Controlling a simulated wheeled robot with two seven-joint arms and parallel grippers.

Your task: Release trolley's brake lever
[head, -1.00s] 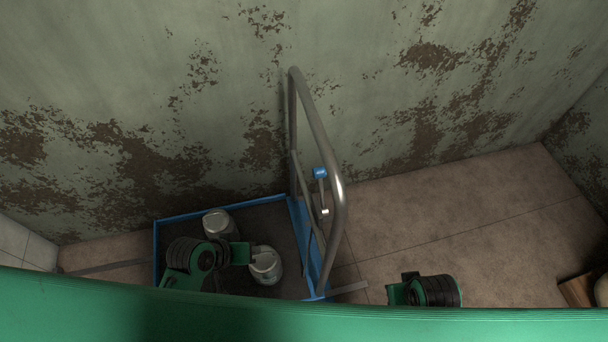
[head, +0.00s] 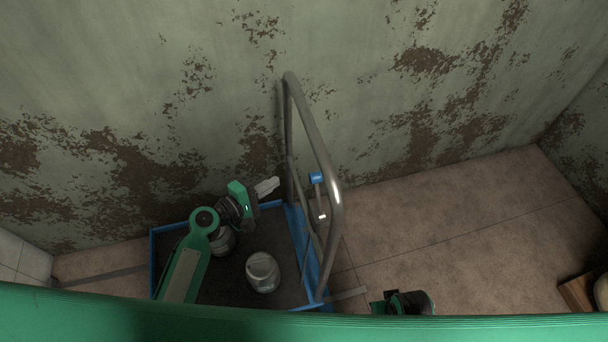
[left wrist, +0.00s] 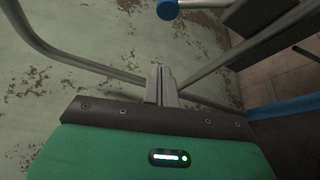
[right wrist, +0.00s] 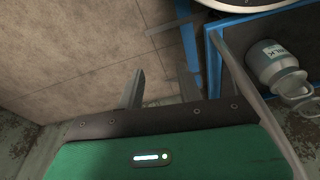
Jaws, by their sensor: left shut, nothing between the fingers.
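The trolley's brake lever (head: 317,179) has a blue grip on a thin metal stem and stands upright by the trolley's grey tube handle (head: 329,165). Its blue end (left wrist: 167,9) shows at the top of the left wrist view. My left gripper (head: 268,186) is shut and empty, left of the handle frame and apart from the lever. Its fingers (left wrist: 161,85) are together in the left wrist view. My right gripper (right wrist: 160,90) is open and empty, its fingers apart over the floor beside the trolley; its fingers are hidden in the head view.
The trolley's dark bed has a blue rim (head: 152,265). One milk can (head: 263,272) stands on it, and another (head: 222,243) is partly hidden by my left arm. A stained wall (head: 400,120) stands behind. Bare floor (head: 460,235) lies to the right.

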